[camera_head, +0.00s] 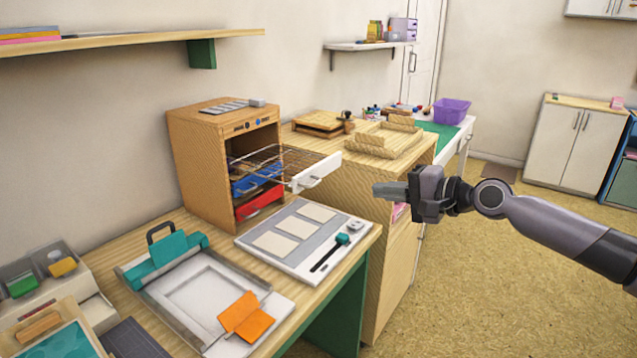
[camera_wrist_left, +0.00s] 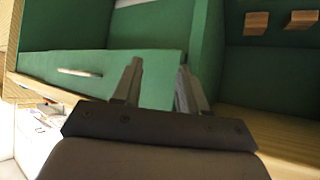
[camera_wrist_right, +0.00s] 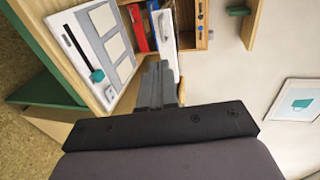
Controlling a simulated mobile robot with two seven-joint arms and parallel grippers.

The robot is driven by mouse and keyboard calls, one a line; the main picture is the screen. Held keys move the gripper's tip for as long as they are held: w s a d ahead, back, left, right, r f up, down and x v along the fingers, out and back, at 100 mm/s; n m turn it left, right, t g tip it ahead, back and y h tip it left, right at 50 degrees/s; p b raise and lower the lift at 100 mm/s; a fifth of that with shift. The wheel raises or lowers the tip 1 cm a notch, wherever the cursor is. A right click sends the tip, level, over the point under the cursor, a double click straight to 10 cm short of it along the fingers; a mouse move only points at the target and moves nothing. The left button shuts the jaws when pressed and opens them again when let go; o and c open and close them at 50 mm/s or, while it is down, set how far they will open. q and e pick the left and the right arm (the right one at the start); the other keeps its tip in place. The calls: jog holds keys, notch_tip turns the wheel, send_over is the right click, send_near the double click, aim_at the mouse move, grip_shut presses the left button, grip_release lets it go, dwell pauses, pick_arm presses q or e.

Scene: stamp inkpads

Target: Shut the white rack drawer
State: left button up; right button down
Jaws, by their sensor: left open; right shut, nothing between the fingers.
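The white rack drawer (camera_head: 315,172) sticks far out of the top slot of the wooden cabinet (camera_head: 203,165). It has a white front with a handle and a wire rack behind it. My right gripper (camera_head: 390,190) is shut and empty, in front of the drawer front and to its right, with a gap between them. In the right wrist view the gripper (camera_wrist_right: 160,72) points toward the white drawer front (camera_wrist_right: 165,35), and the fingertips cover part of it. My left gripper (camera_wrist_left: 155,85) is open and empty, facing green panels, and is not in the head view.
Below the rack are a blue drawer (camera_head: 257,180) and a red drawer (camera_head: 260,202), red sticking out slightly. A grey board (camera_head: 285,262) with pale pads lies in front of the cabinet. A wooden unit (camera_head: 372,255) with trays on top stands to the right.

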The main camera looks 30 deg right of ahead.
aim_at(316, 183)
jog(key=p+x, duration=0.2)
jog(key=x, duration=1.2)
dwell(0.7)
jog(key=shift+w+r, duration=0.1)
jog(key=shift+w, duration=0.1)
